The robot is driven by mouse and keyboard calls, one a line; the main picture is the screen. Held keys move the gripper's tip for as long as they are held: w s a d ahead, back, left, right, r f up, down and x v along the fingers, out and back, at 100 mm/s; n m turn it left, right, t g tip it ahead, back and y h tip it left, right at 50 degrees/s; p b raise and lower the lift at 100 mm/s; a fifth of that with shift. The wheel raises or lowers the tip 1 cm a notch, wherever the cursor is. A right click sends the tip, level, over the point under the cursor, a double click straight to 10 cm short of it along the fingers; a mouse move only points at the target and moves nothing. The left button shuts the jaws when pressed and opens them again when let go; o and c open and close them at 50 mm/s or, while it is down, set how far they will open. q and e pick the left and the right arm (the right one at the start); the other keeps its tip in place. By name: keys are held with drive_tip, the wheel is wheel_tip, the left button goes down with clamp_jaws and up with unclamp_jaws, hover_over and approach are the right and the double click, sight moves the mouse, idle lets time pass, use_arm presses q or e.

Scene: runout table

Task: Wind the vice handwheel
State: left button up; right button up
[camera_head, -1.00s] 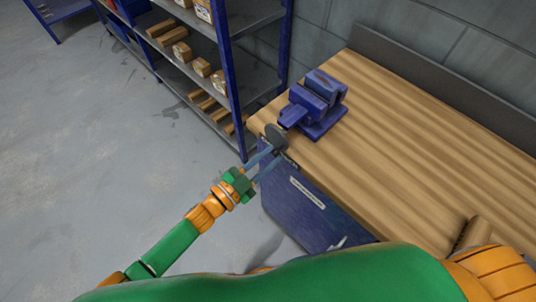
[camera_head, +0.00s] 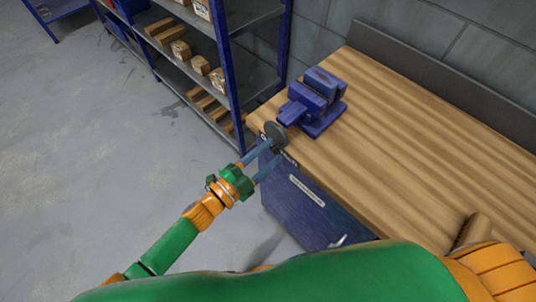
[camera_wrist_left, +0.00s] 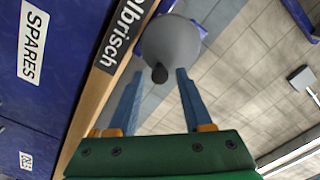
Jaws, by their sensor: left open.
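The blue vice (camera_head: 318,98) stands on the near left corner of the wooden bench. My left gripper (camera_head: 276,150) is open at the handwheel. In the left wrist view its blue fingers (camera_wrist_left: 160,84) stand on either side of the knob, with gaps visible. My right gripper is not in view.
A blue cabinet (camera_head: 305,205) is below. A blue shelf rack (camera_head: 235,80) with boxes stands behind, left of the vice. Floor at left is free.

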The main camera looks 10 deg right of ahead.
use_arm(q)
drive_tip(key=m+b, duration=0.5)
drive_tip(key=m, duration=1.5)
drive_tip(key=shift+f+b, duration=0.2)
drive_tip(key=shift+b, duration=0.2)
drive_tip(key=shift+r+m, duration=0.15)
drive_tip(key=shift+m, duration=0.15)
clamp_jaws()
drive_tip(key=shift+r+n+p, duration=0.4)
drive_tip(key=shift+n+p, duration=0.45)
drive_tip(key=shift+n, duration=0.05)
drive_tip(key=shift+r+n, duration=0.15)
drive_tip(key=shift+n, duration=0.35)
drive_tip(key=shift+w+a+n+p, duration=0.1)
drive_tip(key=shift+n+p, duration=0.2)
drive_tip(key=shift+n, duration=0.1)
